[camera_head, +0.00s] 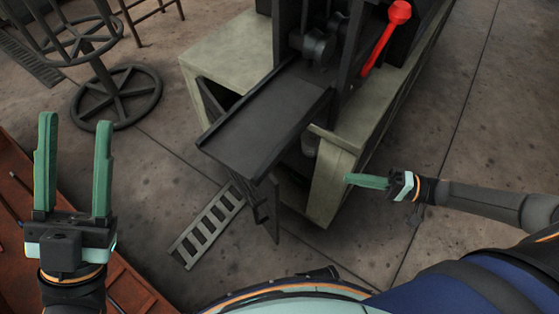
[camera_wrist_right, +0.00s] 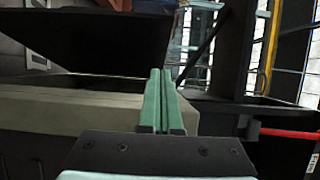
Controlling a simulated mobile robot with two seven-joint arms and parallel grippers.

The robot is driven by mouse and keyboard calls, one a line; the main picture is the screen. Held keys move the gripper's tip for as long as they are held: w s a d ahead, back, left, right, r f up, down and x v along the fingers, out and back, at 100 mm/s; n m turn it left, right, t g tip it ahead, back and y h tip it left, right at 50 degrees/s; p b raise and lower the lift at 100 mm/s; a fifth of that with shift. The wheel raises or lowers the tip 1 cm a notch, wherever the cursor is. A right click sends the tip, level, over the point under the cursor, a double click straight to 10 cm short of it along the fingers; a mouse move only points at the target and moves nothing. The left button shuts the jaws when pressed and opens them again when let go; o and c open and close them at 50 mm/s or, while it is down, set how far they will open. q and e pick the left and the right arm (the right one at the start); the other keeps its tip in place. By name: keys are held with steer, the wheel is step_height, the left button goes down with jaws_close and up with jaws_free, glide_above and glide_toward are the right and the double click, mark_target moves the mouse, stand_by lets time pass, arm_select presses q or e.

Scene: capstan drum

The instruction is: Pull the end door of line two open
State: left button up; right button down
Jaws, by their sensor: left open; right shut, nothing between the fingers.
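A machine with a pale beige base (camera_head: 232,52) stands in the upper middle of the head view. A dark sloping tray (camera_head: 265,118) juts from its near end. A narrow beige panel (camera_head: 332,185) stands at the base's near right corner; I cannot tell whether it is the end door. My right gripper (camera_head: 349,181) is shut and empty, just right of this panel in the head view; contact is unclear. In the right wrist view, its closed fingers (camera_wrist_right: 160,78) point toward a beige edge and dark plates. My left gripper (camera_head: 75,121) is open and empty at the far left, away from the machine.
A red lever (camera_head: 385,40) rises on the machine. A ladder-like slotted frame (camera_head: 208,225) lies below the tray. Dark spoked wheels (camera_head: 115,97) stand at upper left, and a rust-red surface (camera_head: 130,290) is at lower left.

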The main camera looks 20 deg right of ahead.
arm_select(q)
step_height(320, 180, down, 2)
steer(key=shift+d+f+b, duration=0.15)
steer(key=shift+f+b, duration=0.1)
steer(key=shift+b, duration=0.95)
arm_select(e)
steer(key=x, duration=1.8)
steer(key=shift+w+a, duration=0.2)
steer(key=shift+a, duration=0.1)
steer(key=shift+r, duration=0.1)
